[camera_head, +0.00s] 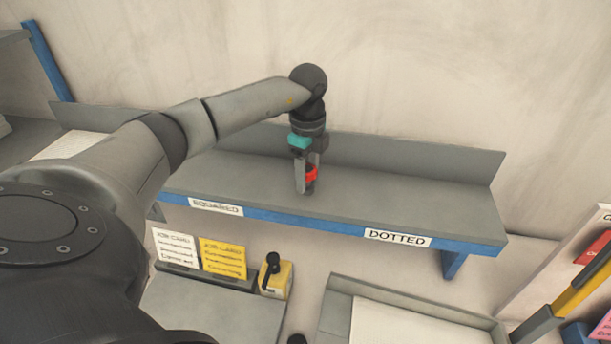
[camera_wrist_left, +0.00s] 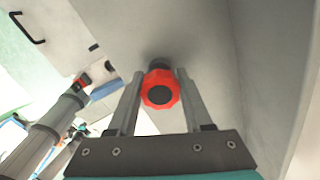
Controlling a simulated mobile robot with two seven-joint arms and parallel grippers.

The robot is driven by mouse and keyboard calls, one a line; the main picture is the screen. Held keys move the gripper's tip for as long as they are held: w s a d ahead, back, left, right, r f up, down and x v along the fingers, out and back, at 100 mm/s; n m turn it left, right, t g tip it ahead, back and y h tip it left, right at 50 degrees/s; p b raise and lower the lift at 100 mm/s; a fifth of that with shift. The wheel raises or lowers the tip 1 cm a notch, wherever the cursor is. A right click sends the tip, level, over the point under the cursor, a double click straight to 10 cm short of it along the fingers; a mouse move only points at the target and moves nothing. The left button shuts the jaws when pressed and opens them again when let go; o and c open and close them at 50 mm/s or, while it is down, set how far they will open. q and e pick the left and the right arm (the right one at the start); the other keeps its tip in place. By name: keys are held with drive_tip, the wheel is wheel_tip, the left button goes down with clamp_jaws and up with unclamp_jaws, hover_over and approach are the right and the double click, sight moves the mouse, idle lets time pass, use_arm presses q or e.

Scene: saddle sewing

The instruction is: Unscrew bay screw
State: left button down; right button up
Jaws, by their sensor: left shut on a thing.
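The bay screw has a red faceted knob (camera_head: 311,174) with a dark centre. In the left wrist view the knob (camera_wrist_left: 161,89) sits between the two grey fingers, with a dark round part just behind it. My left gripper (camera_head: 306,187) points down over the grey shelf (camera_head: 405,190) and is shut on the knob. The shelf has a blue front edge with labels "SQUARED" (camera_head: 216,206) and "DOTTED" (camera_head: 398,238). The knob is close to the shelf surface; I cannot tell whether it touches it. My right gripper is not in view.
Below the shelf are a white card (camera_head: 175,247), a yellow card (camera_head: 222,258) and a yellow block with a black lever (camera_head: 275,279). A grey tray (camera_head: 340,307) with a white sheet stands at the lower right. The shelf's right part is clear.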

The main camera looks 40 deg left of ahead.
use_arm(q)
drive_tip(key=n, duration=0.3)
drive_tip(key=shift+f, duration=0.1)
drive_tip(key=shift+c, duration=1.6)
unclamp_jaws()
drive_tip(key=shift+r, duration=2.6)
